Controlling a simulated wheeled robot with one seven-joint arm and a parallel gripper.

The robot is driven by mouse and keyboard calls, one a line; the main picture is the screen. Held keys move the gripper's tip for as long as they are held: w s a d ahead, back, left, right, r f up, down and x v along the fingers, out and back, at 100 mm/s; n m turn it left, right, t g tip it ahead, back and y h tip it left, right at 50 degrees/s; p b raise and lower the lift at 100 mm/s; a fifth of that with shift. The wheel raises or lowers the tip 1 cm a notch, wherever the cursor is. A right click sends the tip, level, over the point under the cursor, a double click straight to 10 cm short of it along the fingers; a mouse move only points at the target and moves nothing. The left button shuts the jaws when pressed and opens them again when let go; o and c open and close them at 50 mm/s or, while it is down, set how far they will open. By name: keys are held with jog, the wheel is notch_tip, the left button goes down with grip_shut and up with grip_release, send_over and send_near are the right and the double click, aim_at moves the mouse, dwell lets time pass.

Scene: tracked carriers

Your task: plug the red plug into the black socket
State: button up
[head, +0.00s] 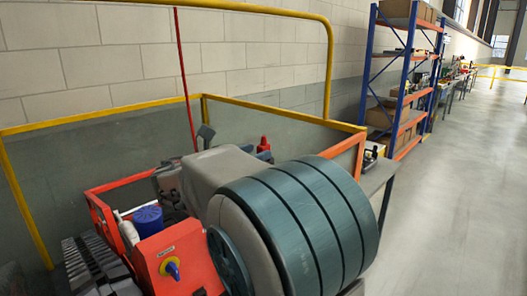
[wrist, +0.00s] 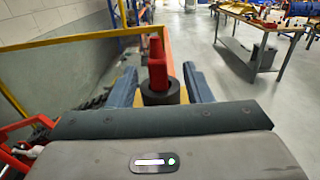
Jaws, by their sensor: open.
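The red plug (wrist: 157,62) stands upright in the wrist view, with a narrower top. A thick black ring (wrist: 160,93) is at its lower end; I cannot tell whether this is the socket or part of the plug. My gripper (wrist: 159,72) is open, with one blue-grey finger on each side of the plug and ring in the picture. Gaps show on both sides, and nothing is held. In the head view the small red plug (head: 263,143) shows behind my arm, with something dark at its foot. My arm hides most of the gripper there. No other black socket is clearly visible.
An orange-red box (head: 180,262) with a blue and yellow knob and a blue cylinder (head: 147,219) are at the lower left. Yellow rails (head: 270,108) edge the area before a wall. A blue shelf rack (head: 405,75) stands beyond. The floor at right is clear.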

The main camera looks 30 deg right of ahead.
aim_at(261, 145)
jog(key=x, duration=0.4)
jog(key=shift+w+d+f+p, duration=0.1)
jog(key=shift+w+d+p, duration=0.15)
jog(key=shift+p, duration=0.15)
jog(key=shift+c, duration=0.3)
grip_shut()
jog(key=shift+r, duration=0.65)
notch_tip(261, 145, up, 3)
jog(key=shift+f, duration=0.1)
jog(key=s+d+r+b, duration=0.1)
jog(key=s+r, duration=0.6)
jog(key=s, duration=0.4)
jog(key=shift+s+d+b, duration=0.3)
jog(key=shift+s+b, duration=0.05)
